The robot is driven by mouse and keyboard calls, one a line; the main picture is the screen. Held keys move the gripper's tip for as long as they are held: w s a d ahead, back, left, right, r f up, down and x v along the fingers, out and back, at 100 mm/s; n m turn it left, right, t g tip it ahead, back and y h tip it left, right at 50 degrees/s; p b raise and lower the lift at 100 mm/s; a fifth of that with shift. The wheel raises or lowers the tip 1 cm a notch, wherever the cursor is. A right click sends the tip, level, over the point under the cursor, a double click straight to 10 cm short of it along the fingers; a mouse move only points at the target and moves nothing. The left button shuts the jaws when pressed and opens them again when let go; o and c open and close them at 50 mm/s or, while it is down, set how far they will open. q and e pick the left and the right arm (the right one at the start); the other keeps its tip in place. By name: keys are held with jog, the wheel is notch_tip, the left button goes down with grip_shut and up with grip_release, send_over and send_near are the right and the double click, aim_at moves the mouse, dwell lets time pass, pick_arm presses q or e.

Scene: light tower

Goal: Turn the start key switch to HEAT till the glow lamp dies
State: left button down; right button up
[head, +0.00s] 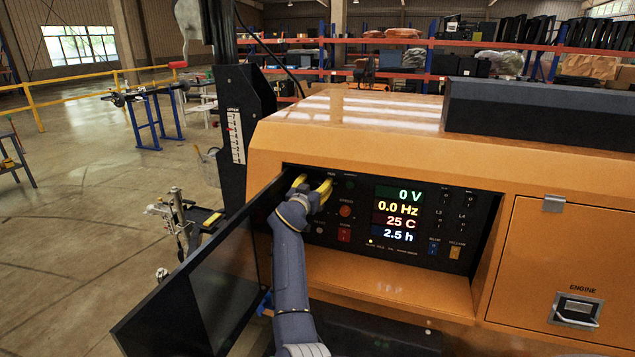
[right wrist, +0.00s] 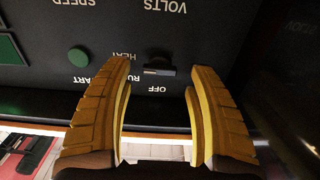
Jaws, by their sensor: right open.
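The start key switch (right wrist: 160,70) is a small dark knob on the black control panel, upside down in the right wrist view. Labels OFF, RUN, START and HEAT are around it. Its bar lies roughly crosswise; I cannot tell exactly which label it points to. My right gripper (right wrist: 159,80) is open, with a yellow finger on each side of the switch and gaps visible. In the head view the right gripper (head: 313,186) is at the panel's upper left and hides the switch. A small pale lamp (head: 371,241) is lit below the display; its label is too small to read.
The panel sits in a recess of the orange housing (head: 360,140). Its display (head: 398,214) reads 0 V, 0.0 Hz, 25 C, 2.5 h. An open dark door (head: 215,280) stands left of my right arm. A green round button (right wrist: 78,56) is near the switch.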

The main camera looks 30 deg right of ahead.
jog(key=shift+v, duration=2.85)
jog(key=shift+r, duration=0.15)
